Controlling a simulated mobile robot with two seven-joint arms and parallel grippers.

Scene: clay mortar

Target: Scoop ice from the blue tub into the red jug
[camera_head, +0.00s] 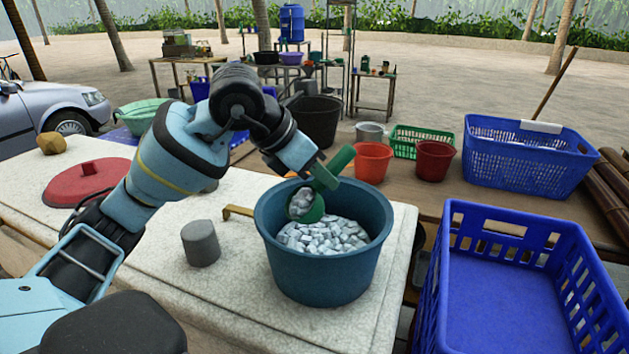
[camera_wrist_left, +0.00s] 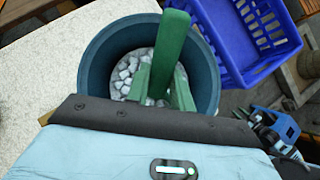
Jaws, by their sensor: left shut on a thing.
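The blue tub (camera_head: 325,270) stands on the pale stone counter and holds a heap of grey-white ice (camera_head: 325,237). In the left wrist view the green scoop (camera_wrist_left: 172,50) stands in front of the ice and the tub (camera_wrist_left: 95,75). No red jug is clearly recognisable; an orange-red bucket (camera_head: 373,162) and a dark red one (camera_head: 434,161) stand behind the tub. My right gripper is not in view.
A grey cylinder (camera_head: 200,243) and a red lid (camera_head: 88,184) are on the counter (camera_head: 150,262) left of the tub. A blue crate (camera_head: 500,300) is close at the right; a blue basket (camera_head: 520,160) is behind it.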

